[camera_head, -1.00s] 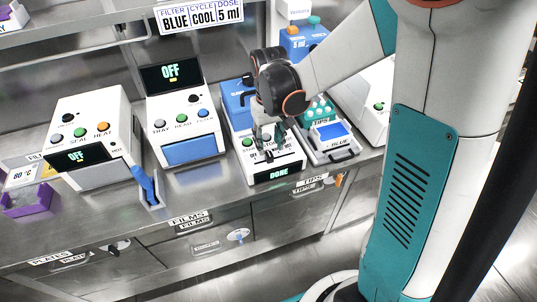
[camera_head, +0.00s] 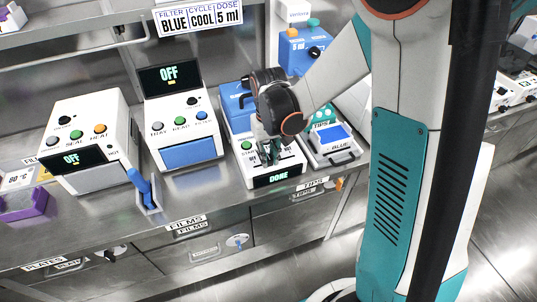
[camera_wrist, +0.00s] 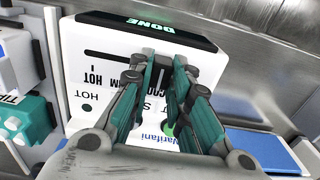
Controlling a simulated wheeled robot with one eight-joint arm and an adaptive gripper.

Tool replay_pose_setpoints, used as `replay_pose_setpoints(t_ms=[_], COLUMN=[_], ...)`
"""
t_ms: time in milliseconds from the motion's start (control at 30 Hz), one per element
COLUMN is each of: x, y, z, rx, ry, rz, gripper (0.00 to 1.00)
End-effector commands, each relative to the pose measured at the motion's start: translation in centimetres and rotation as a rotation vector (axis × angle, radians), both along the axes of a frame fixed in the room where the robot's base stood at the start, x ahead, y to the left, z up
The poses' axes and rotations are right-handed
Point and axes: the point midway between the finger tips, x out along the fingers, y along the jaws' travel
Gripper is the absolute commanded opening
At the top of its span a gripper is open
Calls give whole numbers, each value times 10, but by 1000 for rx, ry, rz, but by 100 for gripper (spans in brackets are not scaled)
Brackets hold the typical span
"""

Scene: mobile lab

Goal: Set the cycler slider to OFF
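The cycler (camera_head: 258,181) is a white box on the bench in the head view, with a display reading DONE (camera_head: 278,176) on its front. In the wrist view the cycler (camera_wrist: 82,75) shows a dark slot (camera_wrist: 110,59) running across its top, with HOT, COOL and WARM labels partly visible beside it. My gripper (camera_head: 270,160) is over the cycler's top. In the wrist view its teal fingertips (camera_wrist: 165,62) are at the slot's right part, a small gap apart.
A white box with a blue front (camera_head: 190,154) and OFF display stands left of the cycler. Another OFF box (camera_head: 100,176) is further left, beside a blue lever (camera_head: 140,181). A tray labelled BLUE (camera_head: 335,155) is close on the right. Drawers lie below the bench edge.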

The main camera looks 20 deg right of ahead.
Motion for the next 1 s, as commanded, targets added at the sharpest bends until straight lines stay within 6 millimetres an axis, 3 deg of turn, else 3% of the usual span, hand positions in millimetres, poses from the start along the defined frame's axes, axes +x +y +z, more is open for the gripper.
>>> replay_pose_setpoints(t_ms=[167, 433, 700, 733, 800, 1000], x=[0, 0, 0, 0, 0, 0], y=[6, 43, 46, 46, 46, 45], z=[0, 0, 0, 0, 0, 0], rx=[0, 0, 3, 3, 3, 1], ry=[0, 0, 0, 0, 0, 0], rz=[2, 4, 1, 1, 1, 1], gripper=[0, 0, 0, 20, 36, 38])
